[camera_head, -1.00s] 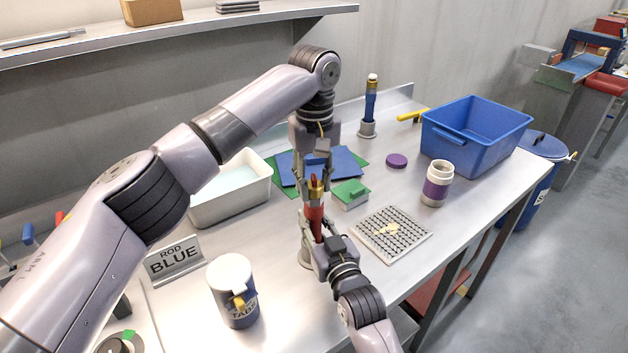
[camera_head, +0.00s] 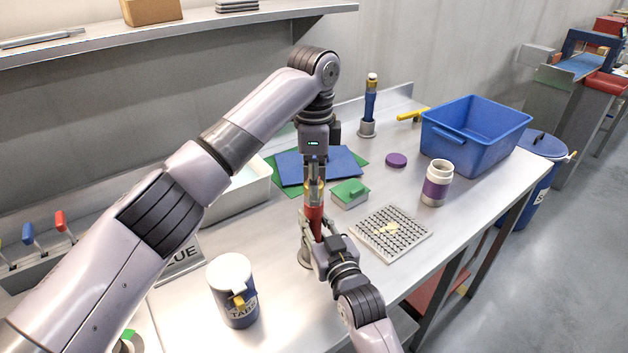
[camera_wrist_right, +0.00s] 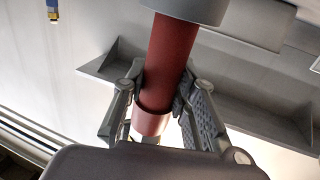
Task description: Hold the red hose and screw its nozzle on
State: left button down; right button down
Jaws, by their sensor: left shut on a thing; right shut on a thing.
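The red hose (camera_head: 315,213) stands upright in a round grey holder (camera_head: 304,256) near the front middle of the bench. My right gripper (camera_head: 316,229) is shut around the hose from the side; in the right wrist view the fingers (camera_wrist_right: 162,108) press on both sides of the red hose (camera_wrist_right: 172,55). My left gripper (camera_head: 315,186) points straight down above the hose and is shut on the brass-coloured nozzle (camera_head: 315,187) at its top. The fingers cover most of the nozzle, so I cannot tell how far it is threaded.
A blue hose (camera_head: 370,105) stands in a holder behind. A lidded jar (camera_head: 232,291) stands at front left, a white tub (camera_head: 243,198) at left. A grid mat (camera_head: 417,250), a green block (camera_head: 350,193), a purple-banded bottle (camera_head: 436,184) and a blue crate (camera_head: 478,140) are at right.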

pick_arm(q)
jog(key=m, duration=0.7)
jog(key=shift+w+a, duration=0.1)
jog(key=shift+a, duration=0.05)
pick_arm(e)
jog(key=shift+r, duration=0.1)
pick_arm(q)
jog(key=c, duration=1.1)
grip_release()
notch_tip(320, 180, up, 12)
pick_arm(e)
jog(key=c, duration=1.2)
grip_release()
